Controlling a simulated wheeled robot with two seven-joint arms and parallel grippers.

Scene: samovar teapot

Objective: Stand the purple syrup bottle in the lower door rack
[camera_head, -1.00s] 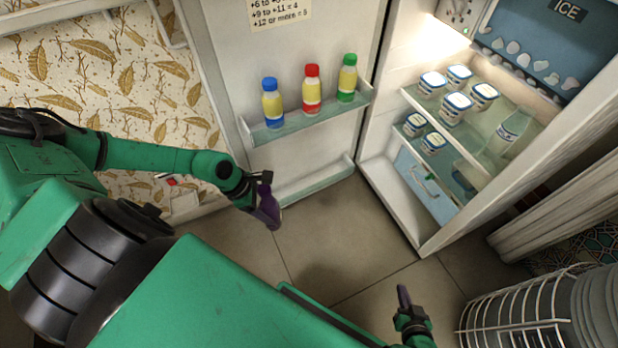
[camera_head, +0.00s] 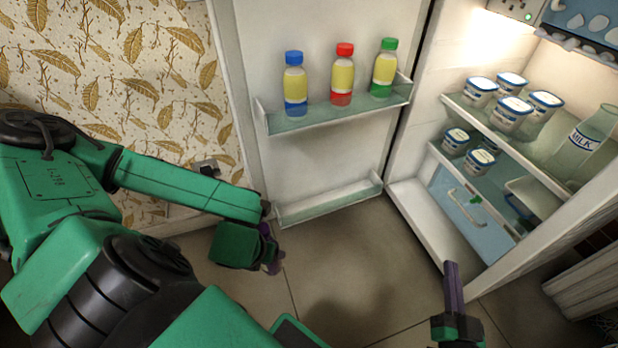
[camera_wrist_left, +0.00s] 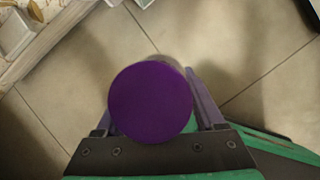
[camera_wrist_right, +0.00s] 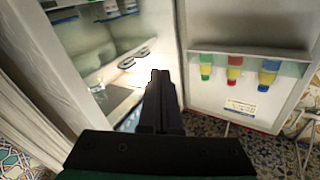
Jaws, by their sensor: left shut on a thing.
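The purple syrup bottle (camera_wrist_left: 150,102) shows end-on as a purple disc in the left wrist view, between the two fingers of my left gripper (camera_wrist_left: 152,95). In the head view, my left gripper (camera_head: 270,250) is just left of and in front of the lower door rack (camera_head: 330,201); my own arm hides most of the bottle. The lower rack is a clear shelf low on the open fridge door, and it looks empty. My right gripper (camera_head: 453,275) is shut and empty, in front of the fridge; its fingers (camera_wrist_right: 160,95) are together in the right wrist view.
The upper door rack (camera_head: 340,117) holds blue-capped (camera_head: 295,85), red-capped (camera_head: 343,75) and green-capped (camera_head: 384,68) bottles. Yogurt cups (camera_head: 511,112) and a milk bottle (camera_head: 594,140) stand inside the fridge. The floor (camera_head: 340,280) before the door is clear.

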